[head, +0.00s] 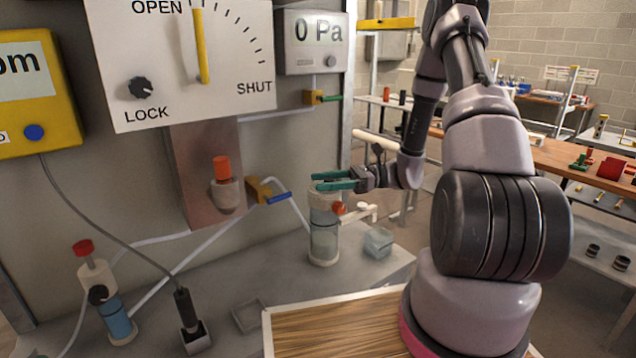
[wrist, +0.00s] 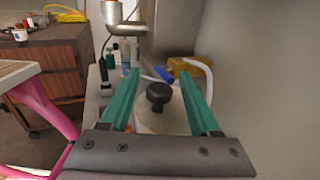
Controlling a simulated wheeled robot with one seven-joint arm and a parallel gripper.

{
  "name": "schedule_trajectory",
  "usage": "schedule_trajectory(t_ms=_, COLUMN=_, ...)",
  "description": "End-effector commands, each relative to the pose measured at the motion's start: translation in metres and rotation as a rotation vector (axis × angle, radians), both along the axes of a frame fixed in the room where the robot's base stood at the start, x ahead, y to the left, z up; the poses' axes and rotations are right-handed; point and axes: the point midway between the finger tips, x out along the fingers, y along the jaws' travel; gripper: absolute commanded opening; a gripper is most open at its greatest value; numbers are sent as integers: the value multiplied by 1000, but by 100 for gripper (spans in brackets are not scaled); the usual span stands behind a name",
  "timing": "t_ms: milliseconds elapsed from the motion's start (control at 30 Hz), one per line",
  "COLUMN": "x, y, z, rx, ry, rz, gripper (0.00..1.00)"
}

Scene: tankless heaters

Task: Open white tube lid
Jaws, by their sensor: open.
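A clear tube (head: 323,243) with a white lid (head: 320,201) stands upright on the grey bench. In the wrist view the round white lid (wrist: 160,122) has a black knob (wrist: 158,96) on top. My gripper (head: 316,181) is open at the top of this tube. In the wrist view its two teal fingers (wrist: 158,70) lie on either side of the knob, with gaps on both sides. The fingers hide the knob in the head view. I cannot tell whether they touch the lid.
A red-and-white fitting (head: 360,212) sticks out beside the tube, near a clear cup (head: 378,243). A blue-handled yellow valve (head: 268,192) sits on the wall behind. A blue tube (head: 117,320) stands at the far left. The bench between the tubes holds a small square tray (head: 248,316).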

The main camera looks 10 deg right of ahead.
Motion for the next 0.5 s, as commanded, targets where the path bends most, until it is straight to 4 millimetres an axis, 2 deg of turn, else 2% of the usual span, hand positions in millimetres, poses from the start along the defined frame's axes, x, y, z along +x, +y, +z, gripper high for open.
schedule_trajectory(t_ms=200, x=0, y=17, z=0, rx=0, ry=0, rz=1, gripper=63)
schedule_trajectory(t_ms=467, x=0, y=19, z=0, rx=0, ry=0, rz=0, gripper=63)
schedule_trajectory(t_ms=500, x=0, y=19, z=0, rx=-1, ry=0, rz=0, gripper=55)
